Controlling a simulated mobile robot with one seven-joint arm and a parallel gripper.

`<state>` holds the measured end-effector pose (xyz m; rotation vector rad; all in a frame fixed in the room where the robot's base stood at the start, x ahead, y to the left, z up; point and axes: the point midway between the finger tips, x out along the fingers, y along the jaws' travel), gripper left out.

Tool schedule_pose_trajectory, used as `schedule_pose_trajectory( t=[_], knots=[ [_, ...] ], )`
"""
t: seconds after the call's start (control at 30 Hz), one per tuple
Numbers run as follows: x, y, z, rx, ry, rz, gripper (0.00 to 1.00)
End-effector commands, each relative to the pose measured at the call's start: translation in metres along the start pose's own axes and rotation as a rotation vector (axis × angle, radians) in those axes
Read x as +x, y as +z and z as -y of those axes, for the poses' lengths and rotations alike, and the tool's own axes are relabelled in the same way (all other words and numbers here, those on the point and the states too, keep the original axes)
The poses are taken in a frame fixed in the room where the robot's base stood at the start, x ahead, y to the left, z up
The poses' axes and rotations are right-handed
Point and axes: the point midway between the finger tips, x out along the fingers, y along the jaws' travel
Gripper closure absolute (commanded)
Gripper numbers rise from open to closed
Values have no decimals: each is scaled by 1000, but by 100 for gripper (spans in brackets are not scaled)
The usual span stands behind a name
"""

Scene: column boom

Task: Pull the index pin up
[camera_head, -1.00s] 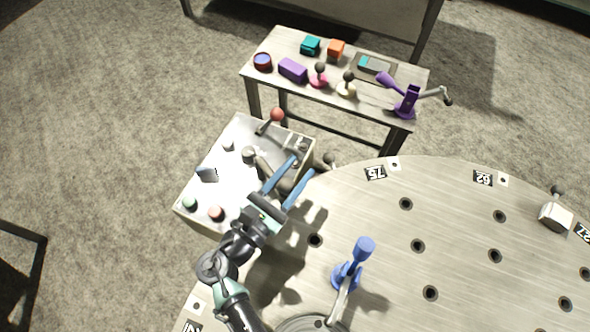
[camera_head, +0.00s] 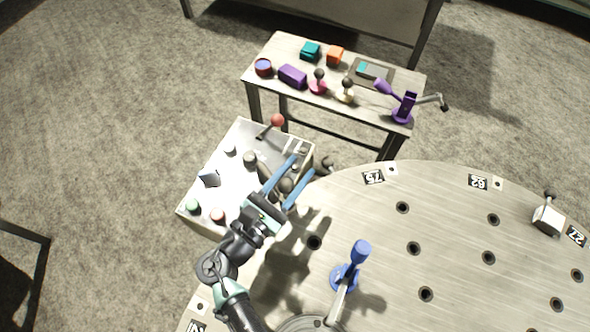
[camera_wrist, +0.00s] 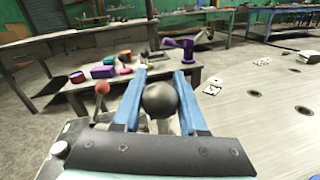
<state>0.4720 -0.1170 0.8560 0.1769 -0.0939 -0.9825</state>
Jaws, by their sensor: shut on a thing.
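My gripper (camera_head: 303,165) is over the right side of the control box, at the edge of the round plate. Its two blue fingers stand on either side of a dark ball knob (camera_head: 287,185), which appears to be the index pin's head. The wrist view shows the knob (camera_wrist: 160,99) between the fingers (camera_wrist: 160,88), with a pale shaft below it. The gripper is shut on this knob. The lower part of the pin and its seat are hidden by the gripper.
The control box (camera_head: 190,190) carries a red-balled lever (camera_head: 277,120) and several buttons. The round plate (camera_head: 460,215) has holes and number tags; a blue handle (camera_head: 359,252) stands on it. A bench (camera_head: 290,48) behind holds several coloured parts and a purple crank fixture (camera_head: 404,107).

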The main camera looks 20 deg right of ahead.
Motion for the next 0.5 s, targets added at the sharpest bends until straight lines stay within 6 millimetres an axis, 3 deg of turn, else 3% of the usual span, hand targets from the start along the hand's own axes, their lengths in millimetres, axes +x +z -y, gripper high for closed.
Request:
schedule_pose_trajectory(
  t=[0.07, 0.4, 0.43, 0.5],
  knots=[
    [0, 12, -3, 0, 1, 0, 100],
    [0, 14, -4, 4, 1, 7, 100],
    [0, 15, -4, 4, 1, 8, 53],
    [0, 14, -4, 4, 1, 7, 40]
  ],
)
